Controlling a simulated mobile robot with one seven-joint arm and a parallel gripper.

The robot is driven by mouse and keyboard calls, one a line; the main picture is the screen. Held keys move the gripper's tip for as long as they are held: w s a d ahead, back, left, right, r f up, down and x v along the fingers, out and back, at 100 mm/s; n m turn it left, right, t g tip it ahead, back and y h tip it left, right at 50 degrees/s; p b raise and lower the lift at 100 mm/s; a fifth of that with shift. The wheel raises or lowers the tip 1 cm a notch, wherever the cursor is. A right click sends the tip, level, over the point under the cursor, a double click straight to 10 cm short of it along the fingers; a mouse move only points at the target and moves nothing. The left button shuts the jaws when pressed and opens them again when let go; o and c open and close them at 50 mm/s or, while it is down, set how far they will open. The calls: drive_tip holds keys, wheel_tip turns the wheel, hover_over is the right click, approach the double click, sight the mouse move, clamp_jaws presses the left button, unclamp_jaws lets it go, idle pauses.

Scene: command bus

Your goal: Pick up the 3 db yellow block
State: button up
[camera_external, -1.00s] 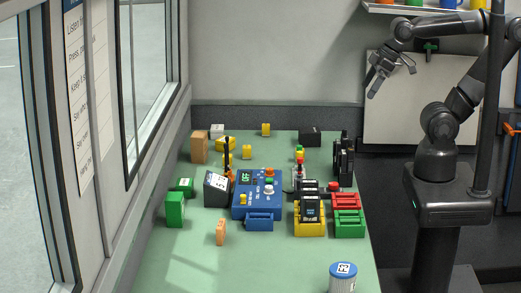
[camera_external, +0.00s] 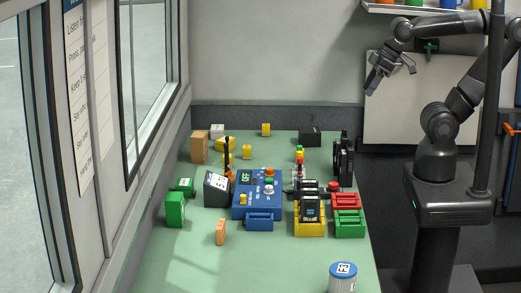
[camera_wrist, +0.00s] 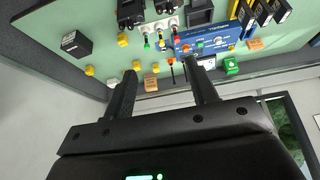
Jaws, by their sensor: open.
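Several small yellow blocks sit on the far part of the green table. In the wrist view, small yellow blocks (camera_wrist: 122,39) and (camera_wrist: 89,70) show beyond my fingers. I cannot read a 3 db marking on any of them. My gripper (camera_external: 391,76) is open and empty, held high to the right of the table and apart from every block. Its two spread fingers also show in the wrist view (camera_wrist: 160,69).
A blue control box (camera_external: 257,203) stands mid-table, with a black block (camera_external: 217,189) to its left and yellow, red and green bins (camera_external: 349,223) to its right. A blue-lidded tub (camera_external: 343,279) is at the front. The front-left table is mostly clear.

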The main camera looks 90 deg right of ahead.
drive_tip(key=w+d+f, duration=0.2)
drive_tip(key=w, duration=1.1)
drive_tip(key=w+d+f, duration=0.1)
drive_tip(key=w+d, duration=0.1)
drive_tip(key=w, duration=1)
drive_tip(key=shift+m+g, duration=0.3)
drive_tip(key=shift+g, duration=0.3)
drive_tip(key=w+d+f, duration=0.1)
drive_tip(key=w+f, duration=0.5)
drive_tip(key=w+d+f, duration=0.2)
drive_tip(key=w+f, duration=0.4)
drive_tip(key=f, duration=0.1)
drive_tip(key=w+d+f, duration=0.2)
drive_tip(key=w+f, duration=0.3)
drive_tip(key=f, duration=0.1)
drive_tip(key=shift+w+d+f, duration=0.15)
drive_tip(key=shift+w, duration=0.25)
drive_tip(key=shift+x, duration=3.2)
drive_tip(key=shift+s, duration=0.1)
drive_tip(key=shift+c, duration=0.3)
drive_tip(key=c, duration=1)
